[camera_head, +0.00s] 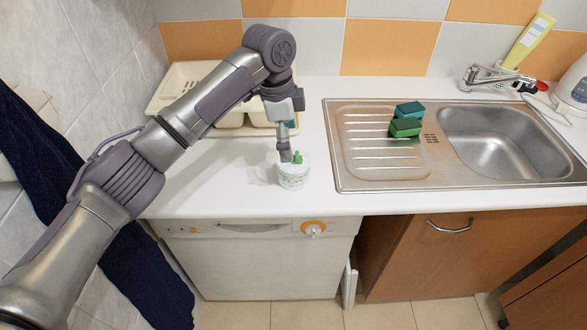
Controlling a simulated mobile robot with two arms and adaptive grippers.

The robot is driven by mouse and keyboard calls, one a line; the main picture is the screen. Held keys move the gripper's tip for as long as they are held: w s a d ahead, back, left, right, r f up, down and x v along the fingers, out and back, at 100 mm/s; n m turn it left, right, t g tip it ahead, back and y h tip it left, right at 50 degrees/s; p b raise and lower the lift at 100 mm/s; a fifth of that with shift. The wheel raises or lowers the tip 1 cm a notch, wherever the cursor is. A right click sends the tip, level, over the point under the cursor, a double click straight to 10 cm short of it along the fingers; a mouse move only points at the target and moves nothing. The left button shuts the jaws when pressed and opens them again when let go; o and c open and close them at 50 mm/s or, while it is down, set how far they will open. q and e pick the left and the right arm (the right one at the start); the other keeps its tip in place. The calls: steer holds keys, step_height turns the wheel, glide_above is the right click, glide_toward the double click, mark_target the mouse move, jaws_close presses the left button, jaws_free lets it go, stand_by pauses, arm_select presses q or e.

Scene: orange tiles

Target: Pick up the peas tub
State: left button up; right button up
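The peas tub is most likely the small white round tub (293,179) with faint markings on its side and something green in or on its top. It stands upright near the front edge of the white counter, left of the sink. My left gripper (289,156) points down right at the top of the tub. The fingers overlap the tub's rim area, and I cannot tell whether they touch or grip it. The finger gap is too small to make out. My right gripper is out of view.
A cream tray (165,98) lies behind my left arm, against the tiles. Right of the tub is a steel sink (365,170) with green sponges (405,126) on its drainer. A tap (490,76) and a yellow bottle (530,40) stand at the back right.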

mark_target(295, 163)
arm_select(q)
steer(key=f, duration=0.3)
steer(key=d+f, duration=0.1)
steer(key=f, duration=0.5)
steer(key=shift+w+d+f, duration=0.1)
steer(key=shift+d, duration=0.15)
steer(key=shift+c, duration=0.2)
steer(key=c, duration=1.1)
steer(key=shift+c, duration=0.2)
step_height(295, 163, up, 10)
steer(key=shift+r, duration=0.1)
steer(key=shift+f, duration=4.1)
